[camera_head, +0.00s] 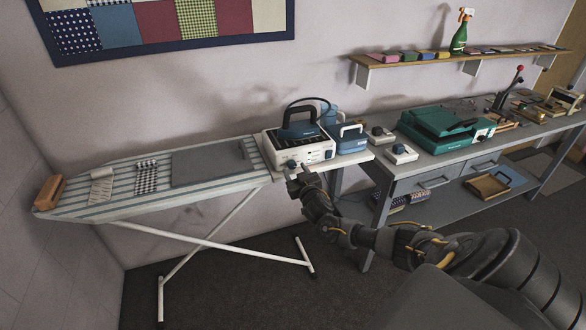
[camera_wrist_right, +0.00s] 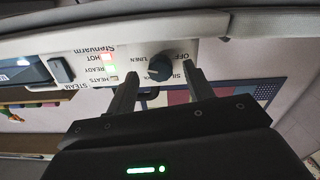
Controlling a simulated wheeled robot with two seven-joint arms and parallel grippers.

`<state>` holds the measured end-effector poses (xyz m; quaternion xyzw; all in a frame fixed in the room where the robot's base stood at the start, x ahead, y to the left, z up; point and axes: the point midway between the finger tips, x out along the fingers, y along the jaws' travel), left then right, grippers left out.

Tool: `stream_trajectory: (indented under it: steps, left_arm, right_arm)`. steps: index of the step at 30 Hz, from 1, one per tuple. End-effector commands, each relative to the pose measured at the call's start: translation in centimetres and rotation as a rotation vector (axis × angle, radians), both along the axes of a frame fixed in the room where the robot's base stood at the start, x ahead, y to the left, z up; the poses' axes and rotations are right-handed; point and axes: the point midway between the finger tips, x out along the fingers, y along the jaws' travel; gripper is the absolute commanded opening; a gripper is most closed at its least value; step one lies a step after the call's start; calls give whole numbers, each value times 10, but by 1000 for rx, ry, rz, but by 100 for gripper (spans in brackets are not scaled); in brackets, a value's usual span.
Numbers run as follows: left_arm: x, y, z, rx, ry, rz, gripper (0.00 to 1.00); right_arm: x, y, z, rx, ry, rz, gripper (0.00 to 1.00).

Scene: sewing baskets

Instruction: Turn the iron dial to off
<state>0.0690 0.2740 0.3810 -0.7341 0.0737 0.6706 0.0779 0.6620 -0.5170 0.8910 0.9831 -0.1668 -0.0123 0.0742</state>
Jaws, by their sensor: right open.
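My right gripper (camera_head: 298,178) is open in front of the panel. In the wrist view its fingers (camera_wrist_right: 160,76) lie either side of the dial; contact is not clear. My left gripper is not in view.
A blue-grey case (camera_head: 346,138) stands right of the station. White boxes with dark knobs (camera_head: 401,153) and a green machine (camera_head: 445,125) are on the grey table.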

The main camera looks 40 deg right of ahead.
Motion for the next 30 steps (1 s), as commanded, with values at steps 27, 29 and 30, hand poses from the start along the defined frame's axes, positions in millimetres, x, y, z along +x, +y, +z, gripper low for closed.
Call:
stream_trajectory:
  steps: [27, 29, 30]
  left_arm:
    - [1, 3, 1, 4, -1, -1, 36]
    - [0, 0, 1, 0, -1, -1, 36]
    - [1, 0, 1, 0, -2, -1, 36]
  right_arm:
    - [21, -3, -1, 2, 1, 2, 7]
    - [21, -5, -1, 0, 1, 2, 7]
    - [22, -5, -1, -1, 2, 2, 7]
